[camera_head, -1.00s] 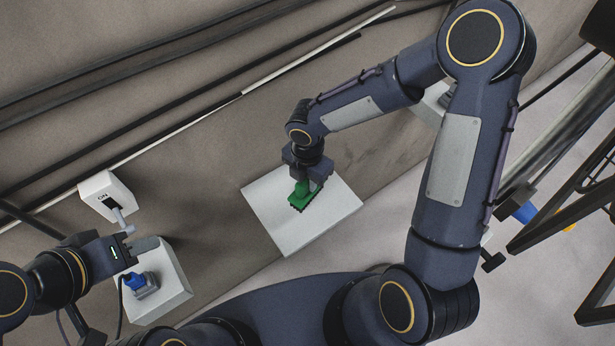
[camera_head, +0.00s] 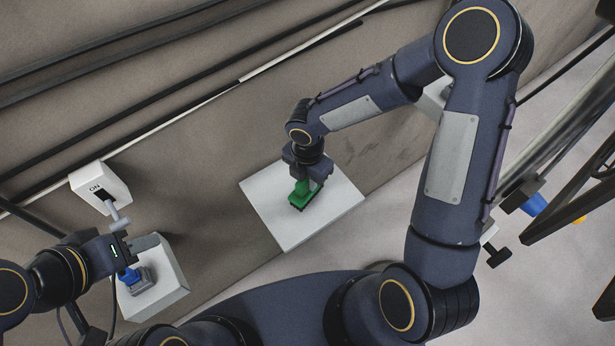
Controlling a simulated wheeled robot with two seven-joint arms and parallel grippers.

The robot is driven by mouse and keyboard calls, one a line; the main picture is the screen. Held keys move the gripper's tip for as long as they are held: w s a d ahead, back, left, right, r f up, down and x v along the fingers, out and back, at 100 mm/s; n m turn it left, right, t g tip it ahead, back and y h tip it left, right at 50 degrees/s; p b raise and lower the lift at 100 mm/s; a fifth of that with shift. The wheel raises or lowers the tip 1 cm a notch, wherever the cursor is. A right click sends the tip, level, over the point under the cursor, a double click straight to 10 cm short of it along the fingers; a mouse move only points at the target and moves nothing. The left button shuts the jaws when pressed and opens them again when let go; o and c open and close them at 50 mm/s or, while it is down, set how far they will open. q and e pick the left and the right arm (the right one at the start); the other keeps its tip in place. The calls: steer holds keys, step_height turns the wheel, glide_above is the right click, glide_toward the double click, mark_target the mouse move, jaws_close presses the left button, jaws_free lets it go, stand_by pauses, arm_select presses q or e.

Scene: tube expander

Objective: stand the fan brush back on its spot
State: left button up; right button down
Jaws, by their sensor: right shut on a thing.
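The fan brush appears to be the green object (camera_head: 299,198). My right gripper (camera_head: 304,181) is shut on it and points down. The brush is over the square white platform (camera_head: 318,214), near the platform's middle. I cannot tell whether the brush touches the platform or hangs just above it. The gripper hides the brush's upper part. My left gripper (camera_head: 136,236) looks open and empty at the left, beside a grey lever on a white switch box and above a blue piece (camera_head: 130,276).
The white switch box (camera_head: 101,187) marked ON is on the left. The blue piece is on a white block (camera_head: 164,291). Dark pipes run along the back wall. A dark metal frame (camera_head: 570,190) stands at the right. The platform's right side is clear.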

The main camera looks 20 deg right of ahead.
steer(key=shift+f+b, duration=0.9)
steer(key=shift+f, duration=0.1)
steer(key=c, duration=1.2)
jaws_free()
steer(key=shift+o, duration=0.2)
steer(key=shift+r, duration=0.15)
step_height(320, 180, up, 8)
steer(key=p, duration=0.7)
